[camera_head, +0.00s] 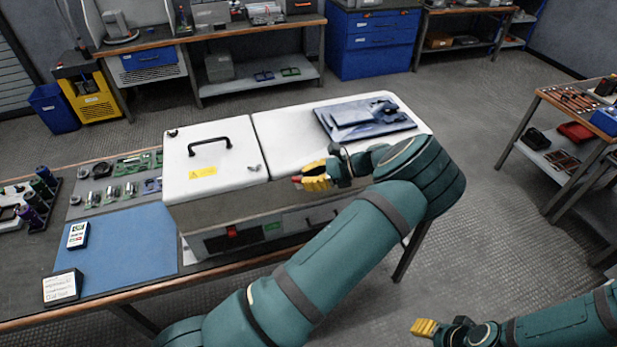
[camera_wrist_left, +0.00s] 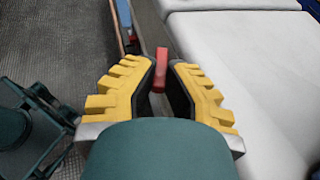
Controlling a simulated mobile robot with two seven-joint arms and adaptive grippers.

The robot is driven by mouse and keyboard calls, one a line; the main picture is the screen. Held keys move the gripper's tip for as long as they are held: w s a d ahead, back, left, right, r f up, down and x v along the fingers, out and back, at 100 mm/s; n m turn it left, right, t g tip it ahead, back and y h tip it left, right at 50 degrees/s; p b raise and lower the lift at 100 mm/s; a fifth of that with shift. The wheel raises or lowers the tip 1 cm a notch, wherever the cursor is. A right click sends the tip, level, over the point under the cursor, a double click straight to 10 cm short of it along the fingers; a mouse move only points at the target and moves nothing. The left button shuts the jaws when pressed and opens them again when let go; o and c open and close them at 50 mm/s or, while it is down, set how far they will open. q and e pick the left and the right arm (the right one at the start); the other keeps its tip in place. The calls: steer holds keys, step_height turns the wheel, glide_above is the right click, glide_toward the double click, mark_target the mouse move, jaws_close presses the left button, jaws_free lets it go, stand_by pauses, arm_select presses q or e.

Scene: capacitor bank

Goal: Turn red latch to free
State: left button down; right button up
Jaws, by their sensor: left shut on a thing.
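The red latch (camera_head: 296,179) sticks out at the front edge of the white cabinet (camera_head: 290,130), near the seam between its two lids. My left gripper (camera_head: 306,180) has its yellow fingers at the latch. In the left wrist view the latch (camera_wrist_left: 161,62) is a short red bar between the fingertips of the left gripper (camera_wrist_left: 161,75), which is shut on it. The base of the latch is hidden by the gripper. My right gripper (camera_head: 424,328) is low at the right, away from the cabinet; its finger gap cannot be made out.
The left lid has a black handle (camera_head: 209,146) and a yellow label. A dark blue panel (camera_head: 365,117) lies on the right lid. A blue mat (camera_head: 130,255) and small parts lie on the bench to the left. Open floor lies right of the cabinet.

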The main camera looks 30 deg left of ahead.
arm_select(q)
steer(key=c, duration=1)
jaws_free()
steer(key=shift+s, duration=0.1)
steer(key=shift+a+r, duration=0.1)
steer(key=v, duration=0.8)
